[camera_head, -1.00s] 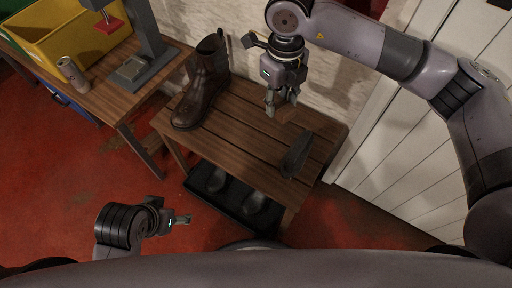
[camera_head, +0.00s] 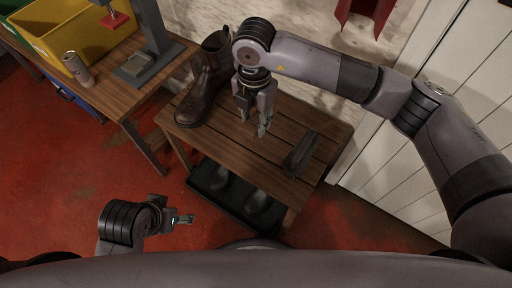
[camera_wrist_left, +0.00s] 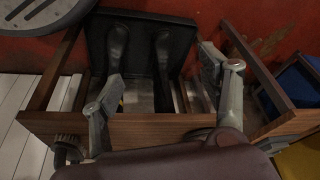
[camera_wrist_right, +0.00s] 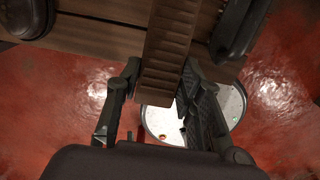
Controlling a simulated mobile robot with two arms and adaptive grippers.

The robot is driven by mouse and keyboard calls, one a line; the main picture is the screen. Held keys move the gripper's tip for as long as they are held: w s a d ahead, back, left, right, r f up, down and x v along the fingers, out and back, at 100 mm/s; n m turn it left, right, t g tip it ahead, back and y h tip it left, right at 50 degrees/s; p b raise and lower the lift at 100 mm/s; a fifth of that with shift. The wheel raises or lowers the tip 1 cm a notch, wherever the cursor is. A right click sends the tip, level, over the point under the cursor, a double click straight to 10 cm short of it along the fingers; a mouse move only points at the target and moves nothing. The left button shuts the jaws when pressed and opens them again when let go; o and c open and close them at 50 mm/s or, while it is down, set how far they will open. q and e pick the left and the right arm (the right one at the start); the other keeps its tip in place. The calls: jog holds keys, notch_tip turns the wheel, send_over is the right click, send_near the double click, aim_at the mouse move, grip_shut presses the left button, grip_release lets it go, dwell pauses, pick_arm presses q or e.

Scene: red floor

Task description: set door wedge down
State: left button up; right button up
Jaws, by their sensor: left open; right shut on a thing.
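My right gripper (camera_head: 253,118) is over the wooden bench (camera_head: 225,142), just right of the brown boot (camera_head: 206,82). In the right wrist view, it is shut on the door wedge (camera_wrist_right: 168,45), a brown ribbed wooden piece between its fingers. The wedge is hard to make out in the head view, against the similar brown slats. I cannot tell whether it touches the bench. My left gripper (camera_head: 188,219) is open and empty, low in front of the bench; its spread fingers show in the left wrist view (camera_wrist_left: 168,95).
A dark elongated object (camera_head: 300,153) lies on the bench's right part. A black tray (camera_head: 235,205) with dark footwear is below the bench. A table (camera_head: 110,95) at left holds a can (camera_head: 77,68), a yellow bin (camera_head: 60,42) and a grey press stand (camera_head: 148,50). Some front slats are clear.

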jog(key=b, duration=0.2)
send_over(255, 154)
notch_tip(255, 154, down, 10)
notch_tip(255, 154, down, 4)
jog(key=shift+r+b, duration=0.1)
jog(key=shift+b, duration=0.35)
pick_arm(q)
jog(key=w+d+r+t+h, duration=0.1)
jog(key=w+d+r+t, duration=0.1)
jog(key=w, duration=0.5)
jog(key=w+d+r+t+h, duration=0.1)
jog(key=w+d+r+t, duration=0.1)
jog(key=w+r+t, duration=0.3)
jog(key=shift+w+d+r+t, duration=0.3)
jog(key=shift+w+d+t, duration=0.05)
jog(key=shift+w+t, duration=0.5)
pick_arm(e)
jog(key=shift+f, duration=0.2)
jog(key=o, duration=1.3)
pick_arm(q)
jog(key=shift+w+d+r, duration=0.15)
jog(key=shift+w+r, duration=0.05)
jog(key=shift+r, duration=0.05)
pick_arm(e)
jog(key=shift+r, duration=0.15)
